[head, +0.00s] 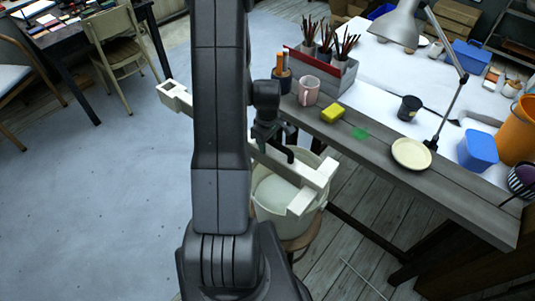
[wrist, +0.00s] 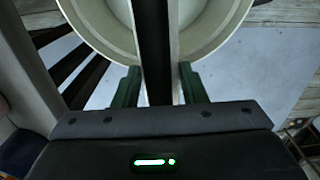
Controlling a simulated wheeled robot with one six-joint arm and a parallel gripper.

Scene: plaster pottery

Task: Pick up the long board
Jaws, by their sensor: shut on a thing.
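The long board (head: 312,176) is a pale, narrow beam with blocky ends, and it slants across the head view from upper left to lower right. My arm hides part of its middle. My gripper (head: 270,140) is shut on the board near its middle. In the wrist view the board (wrist: 155,50) runs edge-on between the two dark green fingers of my gripper (wrist: 160,88). The board's right part is above a pale round bucket (head: 262,215); whether it touches the rim cannot be told.
The bucket stands on a wooden stool. The workbench (head: 460,195) on the right holds a pink mug (head: 308,91), a yellow sponge (head: 332,113), a cream plate (head: 411,153) and a lamp (head: 398,24). A chair (head: 119,45) stands upper left. The floor at left is clear.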

